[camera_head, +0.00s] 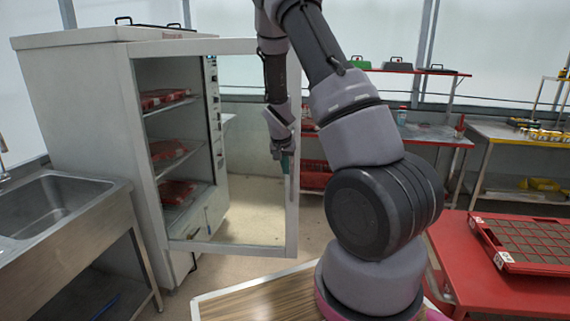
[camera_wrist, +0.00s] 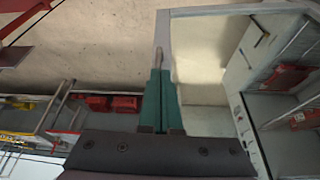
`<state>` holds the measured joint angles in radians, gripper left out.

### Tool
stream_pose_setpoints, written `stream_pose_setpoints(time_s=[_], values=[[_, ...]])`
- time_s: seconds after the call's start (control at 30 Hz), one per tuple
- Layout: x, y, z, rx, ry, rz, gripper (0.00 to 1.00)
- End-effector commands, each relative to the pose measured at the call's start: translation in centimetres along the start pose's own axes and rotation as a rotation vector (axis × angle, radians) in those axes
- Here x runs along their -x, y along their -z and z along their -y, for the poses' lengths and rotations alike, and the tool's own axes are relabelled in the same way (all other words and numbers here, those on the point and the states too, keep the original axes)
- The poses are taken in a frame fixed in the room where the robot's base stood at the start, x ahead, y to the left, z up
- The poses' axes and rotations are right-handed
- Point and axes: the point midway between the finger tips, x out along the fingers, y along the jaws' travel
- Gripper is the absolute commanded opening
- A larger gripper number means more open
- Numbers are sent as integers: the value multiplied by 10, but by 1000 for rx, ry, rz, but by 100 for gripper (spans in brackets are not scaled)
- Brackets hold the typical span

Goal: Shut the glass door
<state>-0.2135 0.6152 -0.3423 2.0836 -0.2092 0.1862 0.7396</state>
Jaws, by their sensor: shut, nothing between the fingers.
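The glass door (camera_head: 292,225) of the white cabinet (camera_head: 80,110) stands open, swung out toward the right in the head view. Its pale frame surrounds a clear pane, and the floor shows through it. The door frame (camera_wrist: 235,10) also shows in the wrist view, with the cabinet's inside at the right. My gripper (camera_head: 286,164) is at the free edge of the door, about mid-height. Its green fingers (camera_wrist: 159,80) are shut and empty, pointing along the frame's edge in the wrist view. I cannot tell whether they touch the frame.
Red packs (camera_head: 176,192) lie on the cabinet's shelves. A steel sink (camera_head: 65,205) stands at the left, close to the cabinet. A red table (camera_head: 470,270) with a red seed tray (camera_head: 525,266) is at the right. A wooden top (camera_head: 250,300) is at the front.

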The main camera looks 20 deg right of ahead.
Motion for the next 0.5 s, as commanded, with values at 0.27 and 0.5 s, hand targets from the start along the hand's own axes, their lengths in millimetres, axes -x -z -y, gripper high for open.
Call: stream_pose_setpoints(time_s=[0.27, 0.5], values=[[-59, 2, -2, -2, -2, 1, 0], [-67, 32, 0, -1, 2, -1, 0]])
